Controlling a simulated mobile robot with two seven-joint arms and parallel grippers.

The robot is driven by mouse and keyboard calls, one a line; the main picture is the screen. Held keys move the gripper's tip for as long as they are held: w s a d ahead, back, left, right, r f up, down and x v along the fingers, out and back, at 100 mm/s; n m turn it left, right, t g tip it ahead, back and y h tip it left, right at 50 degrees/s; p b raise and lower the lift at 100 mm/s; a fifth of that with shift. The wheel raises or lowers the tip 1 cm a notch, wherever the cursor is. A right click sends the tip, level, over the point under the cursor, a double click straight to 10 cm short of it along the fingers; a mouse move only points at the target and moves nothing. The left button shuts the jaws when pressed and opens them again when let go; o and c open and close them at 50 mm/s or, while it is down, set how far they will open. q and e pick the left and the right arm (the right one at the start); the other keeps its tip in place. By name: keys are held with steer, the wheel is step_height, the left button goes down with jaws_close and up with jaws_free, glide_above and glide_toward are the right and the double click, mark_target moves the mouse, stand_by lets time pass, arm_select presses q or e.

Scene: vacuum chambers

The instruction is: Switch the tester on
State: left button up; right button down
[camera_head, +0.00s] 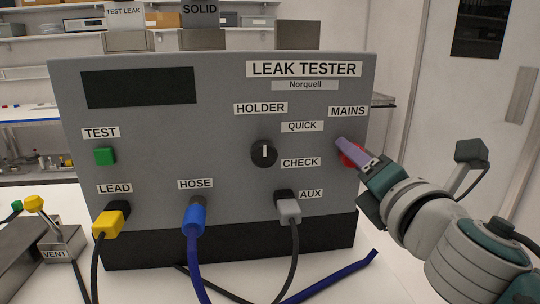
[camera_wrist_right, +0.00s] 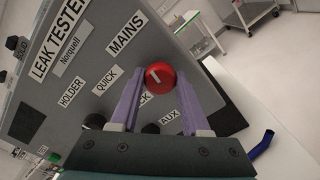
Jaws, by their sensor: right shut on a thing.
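The grey leak tester (camera_head: 215,130) stands on a white bench, with a dark, blank display (camera_head: 140,87). Its red MAINS knob (camera_head: 347,160) is at the panel's right edge, mostly hidden behind a finger in the head view. The right wrist view shows the knob (camera_wrist_right: 162,75) with a white mark, between the two purple fingers. My right gripper (camera_head: 344,146) reaches in from the right and is shut on this knob. My left gripper is in neither view.
A black HOLDER knob (camera_head: 263,153) and green TEST button (camera_head: 105,156) are on the panel. Yellow LEAD (camera_head: 109,222), blue HOSE (camera_head: 194,217) and grey AUX (camera_head: 289,209) plugs are seated below. A VENT box (camera_head: 62,244) stands left. A loose blue hose (camera_head: 335,276) lies in front.

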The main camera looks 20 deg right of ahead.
steer(key=shift+m+p, duration=0.3)
steer(key=shift+m, duration=7.6)
steer(key=shift+c, duration=1.9)
jaws_free()
steer(key=shift+s, duration=0.1)
